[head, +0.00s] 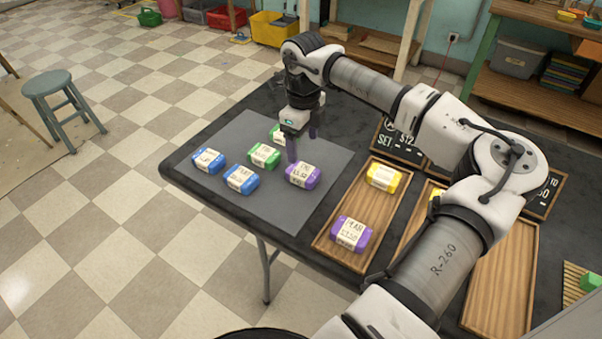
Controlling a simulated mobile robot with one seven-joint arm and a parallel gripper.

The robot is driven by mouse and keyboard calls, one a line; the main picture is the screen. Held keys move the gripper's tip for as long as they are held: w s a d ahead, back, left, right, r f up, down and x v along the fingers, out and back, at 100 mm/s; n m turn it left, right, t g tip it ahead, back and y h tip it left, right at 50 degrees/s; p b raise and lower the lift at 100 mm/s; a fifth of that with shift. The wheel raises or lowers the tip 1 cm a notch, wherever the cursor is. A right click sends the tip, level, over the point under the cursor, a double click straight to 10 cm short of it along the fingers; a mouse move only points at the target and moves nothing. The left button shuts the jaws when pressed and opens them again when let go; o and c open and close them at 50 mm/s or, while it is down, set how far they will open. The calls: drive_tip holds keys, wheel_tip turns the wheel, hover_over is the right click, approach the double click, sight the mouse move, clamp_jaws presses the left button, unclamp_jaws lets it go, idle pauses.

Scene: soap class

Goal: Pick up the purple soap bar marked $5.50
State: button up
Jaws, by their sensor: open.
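A purple soap bar (303,175) with a cream label lies on the grey mat (225,142), at the mat's right side. A second purple soap bar (351,233) lies in the near end of the left wooden tray (349,203). Both labels carry writing, but it is too small to read the prices surely. My gripper (302,146) points down just behind the purple bar on the mat. It is open with nothing between its fingers, and its left finger overlaps the bar's far edge in the picture. I cannot tell whether it touches.
Two blue bars (241,179) and two green bars (263,156) also lie on the mat. A yellow bar (383,178) is at the left tray's far end. More trays (502,275) and black price signs (397,143) stand right, partly behind my arm. The mat's front is clear.

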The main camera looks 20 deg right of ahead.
sight(303, 171)
wheel_tip(303, 171, down, 9)
drive_tip(key=shift+f+p, duration=0.2)
drive_tip(key=shift+p, duration=0.85)
drive_tip(key=c, duration=1.1)
drive_tip(key=shift+r, duration=0.1)
